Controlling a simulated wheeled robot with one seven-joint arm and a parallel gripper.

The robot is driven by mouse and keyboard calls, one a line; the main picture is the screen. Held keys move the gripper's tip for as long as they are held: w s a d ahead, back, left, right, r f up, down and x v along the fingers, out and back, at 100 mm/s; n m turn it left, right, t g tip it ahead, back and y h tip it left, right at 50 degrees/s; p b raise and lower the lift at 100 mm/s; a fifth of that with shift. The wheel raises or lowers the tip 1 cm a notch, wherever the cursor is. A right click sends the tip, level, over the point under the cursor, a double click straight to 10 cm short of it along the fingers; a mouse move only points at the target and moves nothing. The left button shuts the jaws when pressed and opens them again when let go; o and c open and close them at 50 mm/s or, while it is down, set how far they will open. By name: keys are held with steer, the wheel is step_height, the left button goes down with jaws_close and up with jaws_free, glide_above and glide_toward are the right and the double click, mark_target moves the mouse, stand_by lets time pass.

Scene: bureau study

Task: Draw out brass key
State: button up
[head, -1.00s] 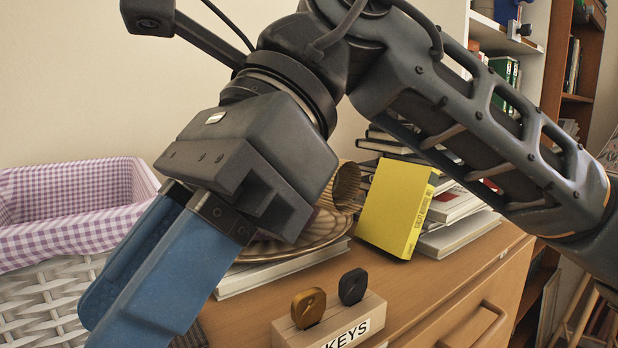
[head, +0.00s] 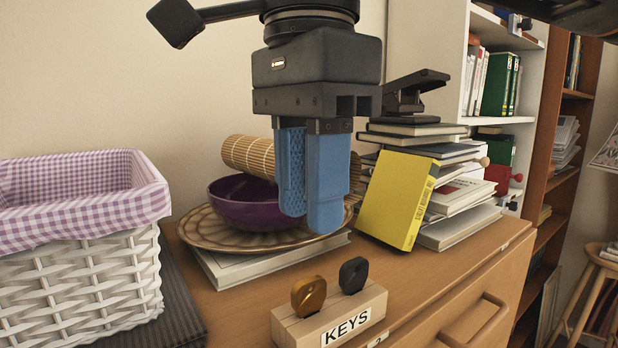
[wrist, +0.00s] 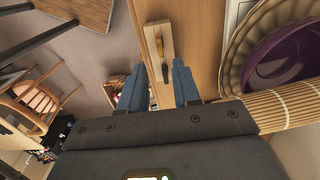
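The brass key (head: 308,296) stands upright, its round head showing above the wooden block labelled KEYS (head: 300,333); its lower part is hidden in the block. A black key (head: 353,275) stands beside it in the same block. My gripper (head: 310,222) points down above and behind the block, its blue fingers apart with nothing between them. In the wrist view the block (wrist: 151,34) lies beyond the gap between my fingers (wrist: 158,80), with the brass and black keys in it.
Behind the block, a purple bowl (head: 232,208) and a rolled bamboo mat (head: 246,155) rest at a brown plate (head: 199,232). A yellow book (head: 396,200) leans on stacked books at right. A white basket (head: 80,285) stands at left. The dresser top in front is narrow.

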mark_target(309, 279)
steer(key=shift+f+b, duration=2.4)
steer(key=shift+f, duration=1.3)
steer(key=shift+c, duration=0.5)
jaws_close()
steer(key=shift+r, duration=0.2)
steer(key=shift+r+p, duration=1.9)
steer(key=shift+r, duration=0.95)
